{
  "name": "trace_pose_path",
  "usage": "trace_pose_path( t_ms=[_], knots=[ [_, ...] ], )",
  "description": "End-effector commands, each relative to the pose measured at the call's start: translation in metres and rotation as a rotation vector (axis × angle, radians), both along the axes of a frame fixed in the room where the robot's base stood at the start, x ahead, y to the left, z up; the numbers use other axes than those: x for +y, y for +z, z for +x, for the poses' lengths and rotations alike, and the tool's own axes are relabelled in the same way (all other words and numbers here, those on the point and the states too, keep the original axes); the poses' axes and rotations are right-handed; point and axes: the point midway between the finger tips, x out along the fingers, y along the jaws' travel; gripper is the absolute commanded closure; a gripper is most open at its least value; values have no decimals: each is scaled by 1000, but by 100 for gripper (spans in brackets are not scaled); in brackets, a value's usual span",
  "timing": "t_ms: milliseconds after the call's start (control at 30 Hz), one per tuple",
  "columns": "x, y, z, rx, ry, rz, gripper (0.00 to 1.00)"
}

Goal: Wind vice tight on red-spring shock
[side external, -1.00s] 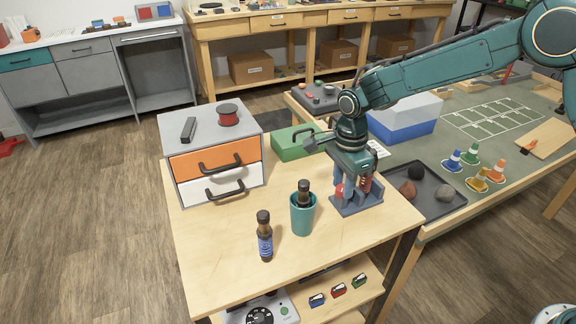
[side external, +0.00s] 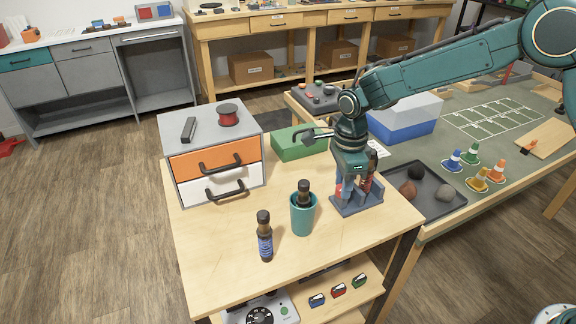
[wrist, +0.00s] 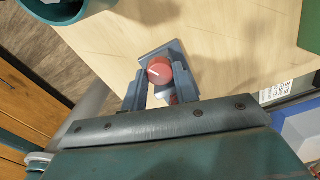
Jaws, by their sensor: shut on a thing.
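The blue-grey vice (side external: 357,205) stands at the right side of the wooden bench. The red-spring shock (side external: 372,176) stands upright in it, partly hidden behind my gripper. The vice's round red knob (wrist: 159,71) with a white mark shows in the wrist view, and a bit of red shows in the side view (side external: 339,190). My gripper (wrist: 160,85) points down over the vice with its fingers shut on the red knob. How tightly the jaws of the vice sit on the shock is hidden.
A teal cup (side external: 302,215) holding a dark shock and a blue-spring shock (side external: 264,236) stand left of the vice. A drawer unit (side external: 213,160) and green box (side external: 300,150) are behind. A dark tray (side external: 440,207) with rocks lies to the right.

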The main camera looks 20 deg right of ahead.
Motion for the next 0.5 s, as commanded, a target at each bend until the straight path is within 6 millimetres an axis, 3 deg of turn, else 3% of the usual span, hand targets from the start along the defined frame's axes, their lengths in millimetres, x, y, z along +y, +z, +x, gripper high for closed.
trace_pose_path(
  t_ms=[267,500],
  knots=[
    [0,1,0,-1,-23,1,94],
    [0,1,0,-1,-168,1,94]
  ],
)
